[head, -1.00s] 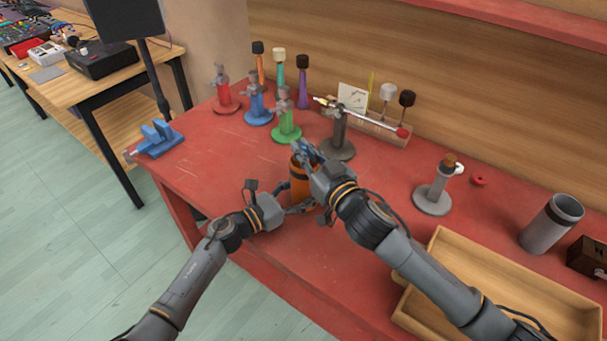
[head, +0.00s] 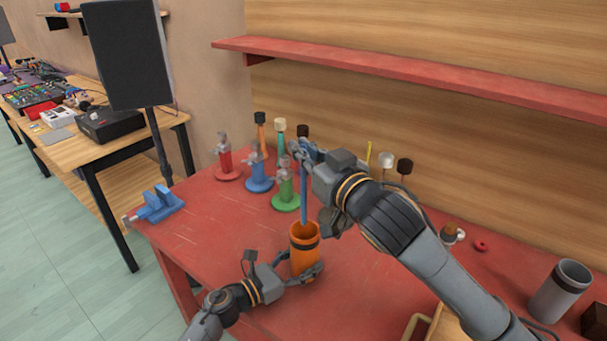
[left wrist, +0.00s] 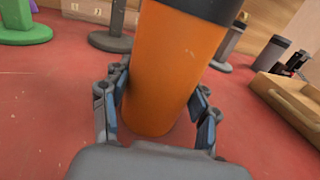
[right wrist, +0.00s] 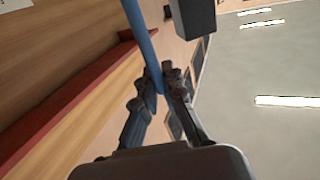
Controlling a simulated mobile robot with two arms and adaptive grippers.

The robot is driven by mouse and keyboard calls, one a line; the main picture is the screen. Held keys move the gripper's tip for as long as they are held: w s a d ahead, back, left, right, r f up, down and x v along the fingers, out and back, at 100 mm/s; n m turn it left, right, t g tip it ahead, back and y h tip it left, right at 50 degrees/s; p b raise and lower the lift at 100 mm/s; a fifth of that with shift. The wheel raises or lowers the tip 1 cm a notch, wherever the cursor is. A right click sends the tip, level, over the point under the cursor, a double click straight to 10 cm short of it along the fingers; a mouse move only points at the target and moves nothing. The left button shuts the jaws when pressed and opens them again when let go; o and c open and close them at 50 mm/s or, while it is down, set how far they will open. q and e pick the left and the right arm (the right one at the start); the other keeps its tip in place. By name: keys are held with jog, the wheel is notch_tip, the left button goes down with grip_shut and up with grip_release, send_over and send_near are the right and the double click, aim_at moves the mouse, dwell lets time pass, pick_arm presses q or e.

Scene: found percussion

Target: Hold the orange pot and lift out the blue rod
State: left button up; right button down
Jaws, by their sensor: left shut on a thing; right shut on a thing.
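The orange pot (head: 304,262) stands upright on the red table, with a dark band near its rim. My left gripper (head: 312,274) is shut around its lower part; in the left wrist view, the fingers (left wrist: 160,112) press both sides of the orange wall (left wrist: 165,75). The blue rod (head: 304,200) stands nearly upright above the pot, its lower end at or inside the mouth; I cannot tell if it is fully clear. My right gripper (head: 304,152) is shut on the rod's upper part. The right wrist view also shows the rod (right wrist: 143,45) between the fingers (right wrist: 160,92).
Red (head: 226,160), blue (head: 258,175) and green (head: 285,190) stands are behind the pot. A blue vise (head: 158,203) sits at the table's left edge. A grey cup (head: 562,290) stands at right. A red shelf (head: 420,70) runs along the wall above.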

dwell(0.3)
pick_arm(q)
jog(key=o, duration=1.4)
jog(key=shift+c, duration=0.2)
